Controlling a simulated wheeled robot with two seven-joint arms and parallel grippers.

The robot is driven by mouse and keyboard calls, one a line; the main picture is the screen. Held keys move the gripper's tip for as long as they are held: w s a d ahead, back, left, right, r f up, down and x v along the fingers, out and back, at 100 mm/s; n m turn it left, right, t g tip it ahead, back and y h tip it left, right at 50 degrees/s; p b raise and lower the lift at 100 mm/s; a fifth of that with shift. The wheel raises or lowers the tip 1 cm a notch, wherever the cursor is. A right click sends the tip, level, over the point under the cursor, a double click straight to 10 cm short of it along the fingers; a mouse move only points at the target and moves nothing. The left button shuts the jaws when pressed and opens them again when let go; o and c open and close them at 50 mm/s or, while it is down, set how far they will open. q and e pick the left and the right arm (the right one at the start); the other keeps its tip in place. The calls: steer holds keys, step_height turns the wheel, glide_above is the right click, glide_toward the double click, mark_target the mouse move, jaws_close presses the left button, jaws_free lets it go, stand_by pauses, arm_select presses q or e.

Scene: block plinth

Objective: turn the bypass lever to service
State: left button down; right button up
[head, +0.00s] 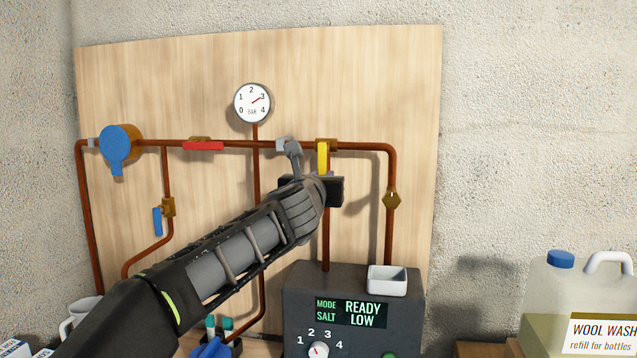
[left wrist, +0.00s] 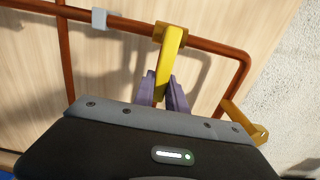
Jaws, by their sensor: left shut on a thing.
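A yellow lever (head: 323,157) hangs straight down from a brass valve body (head: 333,145) on the horizontal copper pipe. It also shows in the left wrist view (left wrist: 171,55), where its lower end goes between the two purple fingers. My left gripper (left wrist: 165,88) is shut on this lever. In the head view the left gripper (head: 322,176) covers the lever's lower end. No marking of a service position is readable. My right gripper is in neither view.
A red lever (head: 203,146) lies along the pipe, and a blue lever (head: 157,221) hangs down. A large blue handle (head: 118,142) is at left and a gauge (head: 252,103) above. A grey control box (head: 300,290) with a white dish (head: 387,281) stands below. A jug (head: 580,300) stands right.

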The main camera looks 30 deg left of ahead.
arm_select(q)
steer(key=shift+f, duration=0.15)
steer(key=c, duration=1.4)
jaws_free()
steer(key=shift+o, duration=0.2)
steer(key=b+v, duration=0.1)
steer(key=v, duration=0.6)
steer(key=shift+s+d, duration=0.15)
steer(key=shift+s, duration=0.2)
